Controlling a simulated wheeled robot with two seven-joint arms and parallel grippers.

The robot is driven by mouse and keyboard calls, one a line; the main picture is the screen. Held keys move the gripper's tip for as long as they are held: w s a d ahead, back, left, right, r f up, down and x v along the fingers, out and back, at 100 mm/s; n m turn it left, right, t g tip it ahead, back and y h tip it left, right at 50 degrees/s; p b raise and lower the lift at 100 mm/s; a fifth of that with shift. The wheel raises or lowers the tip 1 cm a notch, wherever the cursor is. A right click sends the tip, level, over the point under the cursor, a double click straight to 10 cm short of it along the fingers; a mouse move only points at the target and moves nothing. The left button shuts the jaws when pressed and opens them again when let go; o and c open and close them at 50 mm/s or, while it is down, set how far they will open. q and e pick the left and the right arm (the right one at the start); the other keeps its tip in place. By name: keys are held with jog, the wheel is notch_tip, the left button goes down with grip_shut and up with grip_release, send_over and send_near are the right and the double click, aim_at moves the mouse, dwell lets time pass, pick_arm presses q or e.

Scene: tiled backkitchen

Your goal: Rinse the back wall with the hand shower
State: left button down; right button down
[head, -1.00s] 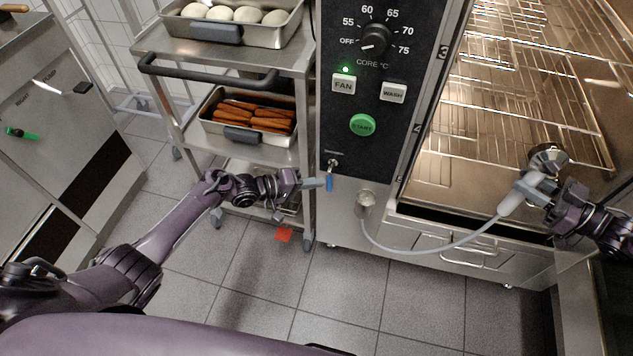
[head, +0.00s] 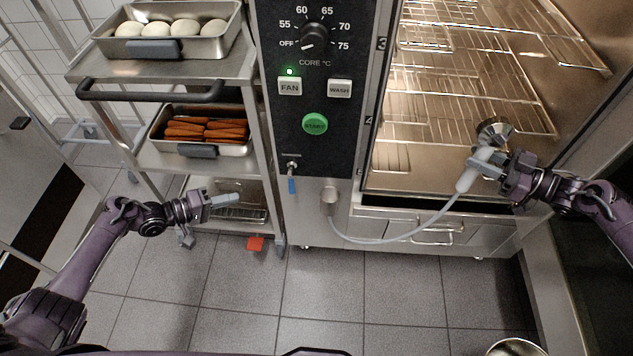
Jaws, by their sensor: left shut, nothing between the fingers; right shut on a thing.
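The hand shower (head: 477,170) has a pale grey handle and a round metal head (head: 494,131). My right gripper (head: 486,168) is shut on its handle and holds it at the oven's open front, with the head over the lower racks. A grey hose (head: 400,236) runs from the handle to a metal fitting (head: 329,199) on the oven front. The oven's back wall (head: 420,18) is mostly behind the wire racks. My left gripper (head: 236,200) is shut and empty, in front of the trolley's lower shelf.
A trolley (head: 80,75) at the left carries a pan of dough balls (head: 165,50) above a pan of carrots (head: 205,147). The panel has a dial (head: 314,38) and a green START button (head: 315,125). Wire racks (head: 480,70) fill the oven.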

jog(key=shift+r, duration=0.1)
jog(key=shift+s+r+p, duration=0.1)
jog(key=shift+s+p, duration=0.1)
jog(key=shift+p, duration=0.3)
jog(key=s+p, duration=1.2)
jog(key=s, duration=0.2)
jog(key=shift+s+p, duration=0.3)
jog(key=shift+p, duration=0.1)
